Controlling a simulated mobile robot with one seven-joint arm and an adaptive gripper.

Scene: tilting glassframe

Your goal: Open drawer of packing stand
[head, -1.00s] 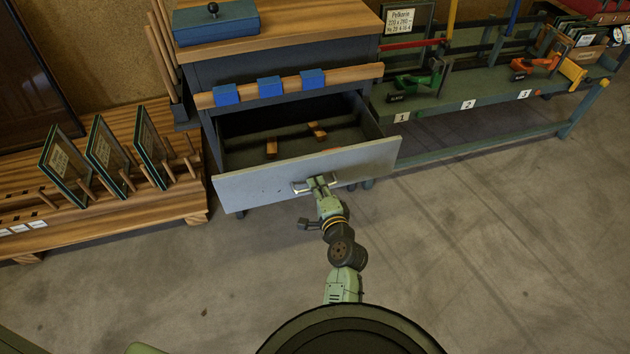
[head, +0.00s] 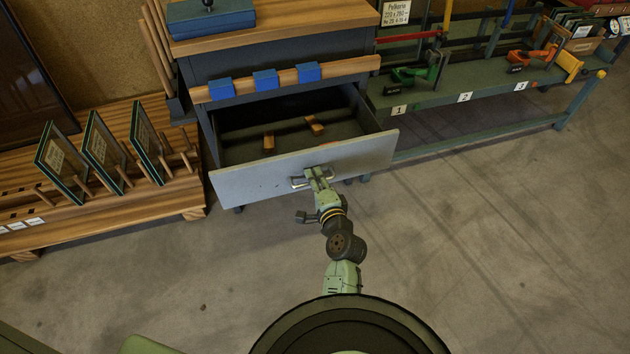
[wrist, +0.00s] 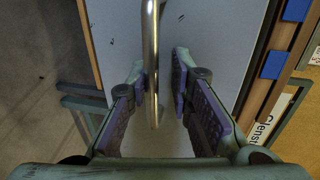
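The packing stand (head: 285,62) is a dark grey cabinet with a wooden top and a wooden rail. Its drawer (head: 305,165) is pulled well out, with a pale grey front and two small wooden blocks visible inside. My gripper (head: 316,174) is at the metal handle (head: 298,182) in the middle of the drawer front. In the wrist view, the handle (wrist: 152,62) runs between the two fingers of my gripper (wrist: 160,72). The fingers are apart, with a clear gap on the right. The bar is close to the left finger; whether they touch is unclear.
A wooden rack (head: 180,205) with several glass panes stands left of the drawer. A green bench (head: 465,115) with clamps and numbered labels stands at right. The blue blocks (head: 265,80) sit on the stand's rail. The concrete floor (head: 480,240) is clear at right.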

